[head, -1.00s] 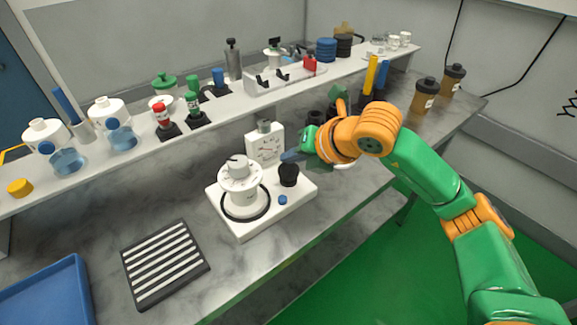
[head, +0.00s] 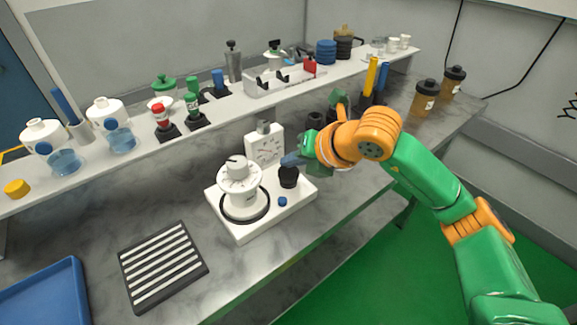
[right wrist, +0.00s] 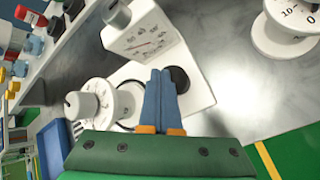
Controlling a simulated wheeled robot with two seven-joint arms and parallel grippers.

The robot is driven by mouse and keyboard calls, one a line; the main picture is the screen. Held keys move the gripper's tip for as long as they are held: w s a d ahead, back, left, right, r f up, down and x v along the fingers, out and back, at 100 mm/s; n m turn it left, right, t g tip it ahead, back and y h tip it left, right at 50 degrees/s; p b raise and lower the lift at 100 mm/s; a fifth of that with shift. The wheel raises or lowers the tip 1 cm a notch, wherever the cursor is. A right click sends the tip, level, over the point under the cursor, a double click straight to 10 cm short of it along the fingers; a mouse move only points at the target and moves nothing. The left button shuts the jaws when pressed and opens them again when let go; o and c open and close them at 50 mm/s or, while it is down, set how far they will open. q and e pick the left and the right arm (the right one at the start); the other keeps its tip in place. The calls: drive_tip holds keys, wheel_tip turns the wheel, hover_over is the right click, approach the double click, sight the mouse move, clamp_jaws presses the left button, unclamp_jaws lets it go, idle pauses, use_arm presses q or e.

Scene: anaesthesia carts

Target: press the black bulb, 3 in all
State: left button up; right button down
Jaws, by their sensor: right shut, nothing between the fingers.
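The black bulb (head: 288,177) stands upright on the white base (head: 250,224) of a device with a dial knob (head: 239,178) and a gauge (head: 265,146). I cannot tell whether the fingertips touch the bulb. In the right wrist view the blue fingers (right wrist: 160,76) are together with nothing between them, and they partly cover the bulb (right wrist: 181,78). My left gripper is not in view.
A blue button (head: 283,201) sits on the base in front of the bulb. A striped black mat (head: 163,266) and a blue tray (head: 45,295) lie to the left. A shelf (head: 235,105) with bottles and switches runs behind. Bare counter lies between mat and device.

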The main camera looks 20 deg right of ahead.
sight(292, 171)
drive_tip(key=shift+f+b, duration=0.4)
drive_tip(key=shift+f, duration=0.05)
drive_tip(key=shift+r, duration=0.1)
idle(0.4)
drive_tip(key=shift+r+p, duration=0.95)
drive_tip(key=shift+r, duration=0.2)
wheel_tip(292, 171, up, 5)
drive_tip(key=p, duration=0.4)
drive_tip(key=shift+r, duration=0.1)
idle(1.9)
